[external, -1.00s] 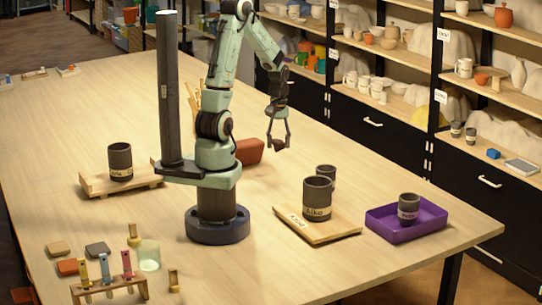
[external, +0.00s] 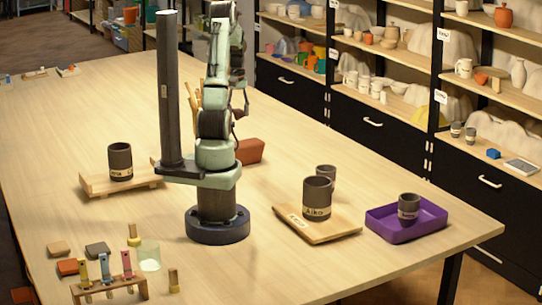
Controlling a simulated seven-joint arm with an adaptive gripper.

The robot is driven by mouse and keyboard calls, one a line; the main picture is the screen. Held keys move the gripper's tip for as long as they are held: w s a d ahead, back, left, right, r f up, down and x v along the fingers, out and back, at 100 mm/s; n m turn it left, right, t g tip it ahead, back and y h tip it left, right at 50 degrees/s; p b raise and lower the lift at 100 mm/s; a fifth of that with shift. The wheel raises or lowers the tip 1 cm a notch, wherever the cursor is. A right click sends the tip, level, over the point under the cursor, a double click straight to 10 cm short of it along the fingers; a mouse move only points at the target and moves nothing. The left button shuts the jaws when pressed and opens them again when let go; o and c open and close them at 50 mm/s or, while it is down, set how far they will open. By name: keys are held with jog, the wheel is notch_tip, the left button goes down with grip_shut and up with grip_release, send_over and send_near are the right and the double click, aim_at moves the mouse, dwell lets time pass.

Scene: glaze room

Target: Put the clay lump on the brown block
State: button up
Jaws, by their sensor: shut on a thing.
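The brown block (external: 250,151) lies on the table just behind my arm, its left part hidden by the arm. My gripper (external: 241,112) is mostly hidden behind my arm links; only a small dark part of it shows at their right edge, above the block. It is shut on the clay lump, a small dark brown piece seen between the fingers a second ago. I cannot make out the lump clearly now, nor how high it is above the block.
A dark cup (external: 120,160) stands on a wooden board at left. More dark cups stand on a board (external: 318,232) and in a purple tray (external: 393,232) at right. Tools (external: 195,98) stand behind my arm.

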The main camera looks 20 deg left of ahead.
send_over(242, 142)
jog(key=f, duration=0.6)
jog(key=shift+s+f, duration=0.2)
jog(key=shift+f, duration=0.15)
jog(key=shift+w+f, duration=0.1)
jog(key=shift+f, duration=1.45)
jog(key=shift+f, duration=0.15)
jog(key=o, duration=1.1)
jog(key=shift+o, duration=0.2)
